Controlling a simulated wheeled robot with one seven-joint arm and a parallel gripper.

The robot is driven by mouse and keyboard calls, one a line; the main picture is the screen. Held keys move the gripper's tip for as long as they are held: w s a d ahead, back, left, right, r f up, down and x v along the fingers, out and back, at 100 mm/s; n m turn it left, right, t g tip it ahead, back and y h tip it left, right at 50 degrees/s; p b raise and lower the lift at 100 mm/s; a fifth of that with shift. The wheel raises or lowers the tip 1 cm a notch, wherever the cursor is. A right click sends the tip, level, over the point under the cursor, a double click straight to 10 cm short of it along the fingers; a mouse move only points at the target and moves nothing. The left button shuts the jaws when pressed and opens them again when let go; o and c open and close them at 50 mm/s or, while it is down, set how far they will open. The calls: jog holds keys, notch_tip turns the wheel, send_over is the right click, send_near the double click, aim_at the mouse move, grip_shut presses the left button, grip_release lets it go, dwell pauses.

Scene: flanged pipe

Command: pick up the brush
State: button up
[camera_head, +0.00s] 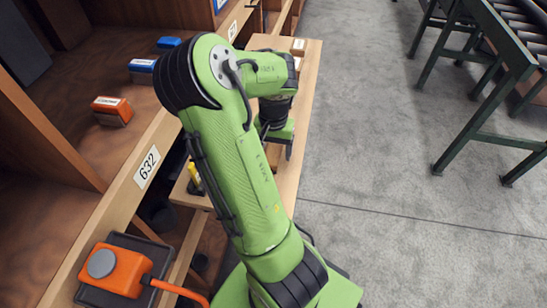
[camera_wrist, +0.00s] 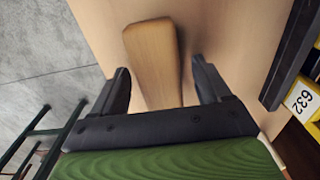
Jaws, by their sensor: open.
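A wooden piece that looks like the brush's handle (camera_wrist: 152,55) lies on the light wooden surface in the wrist view. It reaches from beyond my fingertips back between the two dark fingers. My gripper (camera_wrist: 160,70) is open, with a finger on either side of the wood and visible gaps to both. Whether bristles are present cannot be seen. In the head view my gripper (camera_head: 288,147) is low over the narrow wooden bench (camera_head: 297,175), and my arm hides most of what lies under it.
A shelf with orange (camera_head: 112,110) and blue (camera_head: 142,67) stamp-like items stands at left, labelled 632. An orange device (camera_head: 125,272) with a cable sits at the lower left. A green-framed roller conveyor (camera_head: 490,45) stands at right. Grey floor (camera_head: 370,150) between is clear.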

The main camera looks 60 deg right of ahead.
aim_at(274, 149)
jog(key=shift+f, duration=0.2)
jog(key=shift+c, duration=0.2)
jog(key=c, duration=1.2)
notch_tip(274, 149, up, 10)
jog(key=p, duration=0.4)
jog(key=shift+c, duration=0.2)
jog(key=shift+r, duration=0.1)
